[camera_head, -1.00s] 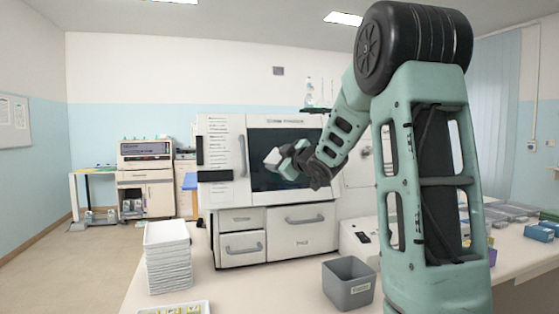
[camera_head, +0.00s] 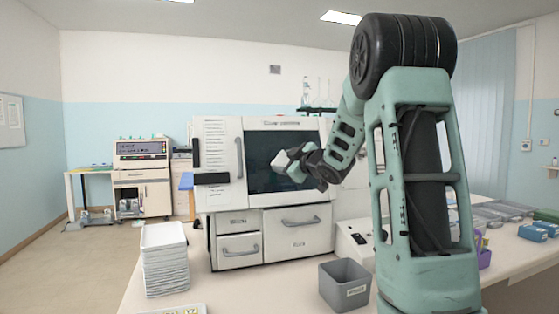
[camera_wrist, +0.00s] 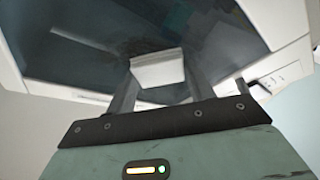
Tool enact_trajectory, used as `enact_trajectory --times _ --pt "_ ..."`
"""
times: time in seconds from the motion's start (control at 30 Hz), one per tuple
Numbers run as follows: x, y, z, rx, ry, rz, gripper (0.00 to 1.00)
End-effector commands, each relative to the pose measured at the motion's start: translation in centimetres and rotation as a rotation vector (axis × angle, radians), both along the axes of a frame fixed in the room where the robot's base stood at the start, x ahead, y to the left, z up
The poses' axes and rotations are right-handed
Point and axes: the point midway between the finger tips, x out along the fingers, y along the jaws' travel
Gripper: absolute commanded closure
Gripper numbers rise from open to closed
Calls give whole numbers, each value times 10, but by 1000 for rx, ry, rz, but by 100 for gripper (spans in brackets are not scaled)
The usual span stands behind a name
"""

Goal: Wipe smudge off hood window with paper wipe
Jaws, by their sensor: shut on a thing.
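The staining machine with the dark hood window (camera_head: 262,167) stands on the bench in the middle of the head view. The window also fills much of the wrist view (camera_wrist: 75,60). My gripper (camera_head: 292,167) is in front of the window. It is shut on a white paper wipe (camera_head: 279,162), which shows between the fingers in the wrist view (camera_wrist: 157,70). The wipe is at or very near the glass; I cannot tell whether it touches.
A stack of white trays (camera_head: 165,262) stands at the bench's front left. A grey bin (camera_head: 344,284) stands at the front centre. Blue boxes (camera_head: 533,232) lie at the far right. A vertical handle (camera_head: 240,158) stands left of the window.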

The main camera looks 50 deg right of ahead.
Motion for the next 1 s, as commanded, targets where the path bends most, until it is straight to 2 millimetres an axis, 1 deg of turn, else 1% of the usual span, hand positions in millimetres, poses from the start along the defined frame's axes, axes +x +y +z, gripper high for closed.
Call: enact_trajectory --times 0.17,0.53,0.83,1.0 --pt "-2 -4 0 0 -1 1 65" --pt "-16 -31 0 0 0 -3 65" --pt "-21 -40 -2 1 2 -2 65" --pt "-29 -52 -1 1 4 -5 65"
